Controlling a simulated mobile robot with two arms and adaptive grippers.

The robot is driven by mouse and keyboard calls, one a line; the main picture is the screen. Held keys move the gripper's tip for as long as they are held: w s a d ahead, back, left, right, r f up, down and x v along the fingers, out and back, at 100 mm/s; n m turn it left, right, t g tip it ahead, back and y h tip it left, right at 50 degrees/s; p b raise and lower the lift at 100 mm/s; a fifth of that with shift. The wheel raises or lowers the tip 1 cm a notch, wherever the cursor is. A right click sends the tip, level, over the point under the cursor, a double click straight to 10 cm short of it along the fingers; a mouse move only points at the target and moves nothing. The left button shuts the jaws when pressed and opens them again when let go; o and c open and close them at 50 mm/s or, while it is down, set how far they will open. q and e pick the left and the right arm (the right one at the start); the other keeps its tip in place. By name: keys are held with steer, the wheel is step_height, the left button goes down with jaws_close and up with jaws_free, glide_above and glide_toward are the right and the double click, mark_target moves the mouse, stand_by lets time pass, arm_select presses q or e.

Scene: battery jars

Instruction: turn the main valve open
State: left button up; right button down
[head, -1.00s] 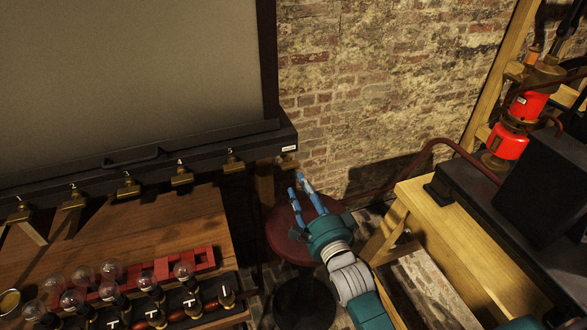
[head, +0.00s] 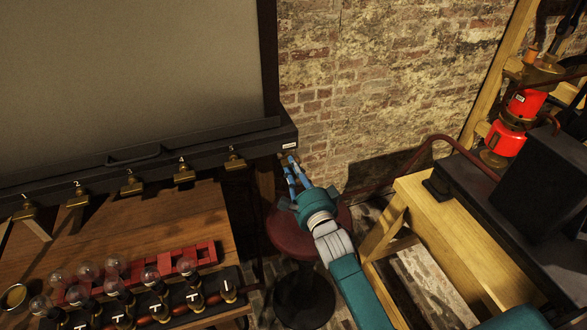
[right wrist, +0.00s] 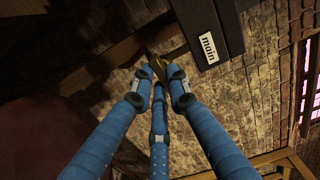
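My left gripper is not in view.
Numbered brass valves (head: 183,172) line the dark bar (head: 145,158) to the left. A wooden bench (head: 120,235) holds glass jars and a red rack (head: 200,256). A round red stool (head: 292,238) stands below my right gripper. A wooden frame (head: 455,245) and red lanterns are at right.

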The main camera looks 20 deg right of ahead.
steer(key=shift+n, duration=0.3)
steer(key=shift+d+r+n+p, duration=0.1)
steer(key=shift+n+p, duration=0.15)
steer(key=shift+n, duration=4.05)
steer(key=shift+d+r+n+p, duration=0.1)
steer(key=shift+n+p, duration=0.1)
steer(key=shift+n, duration=4.1)
steer(key=shift+f, duration=0.1)
steer(key=c, duration=1.7)
jaws_free()
